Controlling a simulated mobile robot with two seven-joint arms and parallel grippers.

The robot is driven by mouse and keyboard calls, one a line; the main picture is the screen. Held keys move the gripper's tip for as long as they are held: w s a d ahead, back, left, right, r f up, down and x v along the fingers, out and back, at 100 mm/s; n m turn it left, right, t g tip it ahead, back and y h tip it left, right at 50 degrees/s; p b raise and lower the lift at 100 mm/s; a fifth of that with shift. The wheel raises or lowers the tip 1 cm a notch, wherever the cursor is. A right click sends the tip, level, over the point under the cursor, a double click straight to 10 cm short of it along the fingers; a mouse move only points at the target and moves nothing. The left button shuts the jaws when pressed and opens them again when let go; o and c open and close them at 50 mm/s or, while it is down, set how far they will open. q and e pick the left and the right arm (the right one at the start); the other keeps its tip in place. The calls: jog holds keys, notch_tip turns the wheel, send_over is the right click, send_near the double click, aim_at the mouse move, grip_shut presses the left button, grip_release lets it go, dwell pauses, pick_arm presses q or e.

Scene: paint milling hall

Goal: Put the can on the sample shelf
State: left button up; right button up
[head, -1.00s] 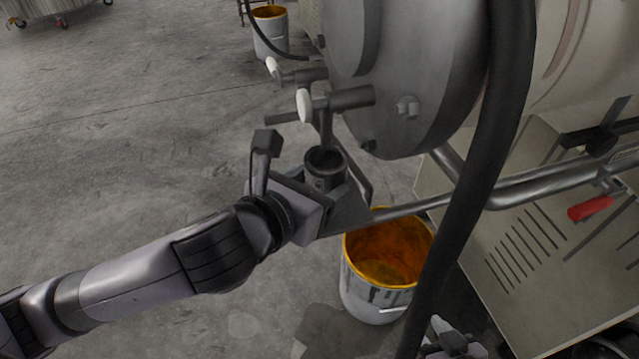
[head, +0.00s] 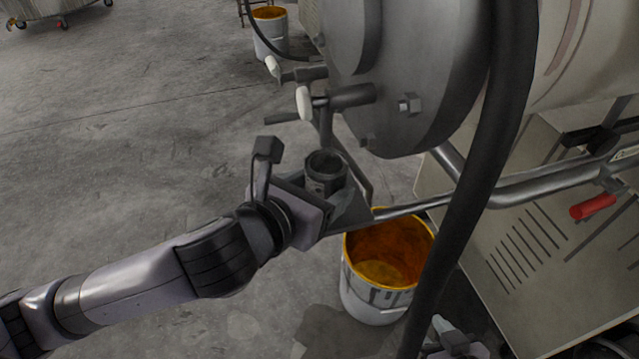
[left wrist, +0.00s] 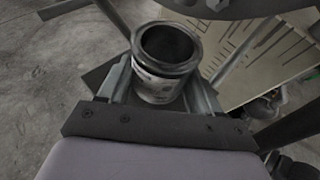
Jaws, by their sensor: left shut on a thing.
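The can (head: 326,174) is a small, open-topped dark metal can, upright, with an empty-looking dark mouth. In the left wrist view the can (left wrist: 160,85) shows a pale worn label between the two fingers. My left gripper (head: 338,196) is shut on it, just below and in front of the mill's outlet taps. I cannot make out the sample shelf for certain; a dark flat plate (left wrist: 97,76) shows beside the can in the left wrist view. Part of what seems to be my right gripper (head: 450,338) shows at the bottom edge, its jaws unclear.
The taps with pale handles (head: 304,103) stick out from the round grey mill end (head: 425,70) close to the can. A yellow-rimmed bucket (head: 385,300) stands below on the floor. A thick black hose (head: 470,200) hangs at right. Open floor lies left.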

aim_at(315, 193)
pick_arm(q)
jog(key=o, duration=1.3)
jog(key=p+v, duration=0.1)
jog(key=v, duration=0.5)
jog(key=shift+s+a, duration=0.1)
jog(key=shift+s, duration=0.05)
jog(key=shift+s+a+r, duration=0.15)
jog(key=shift+s+a, duration=0.05)
jog(key=shift+s, duration=0.15)
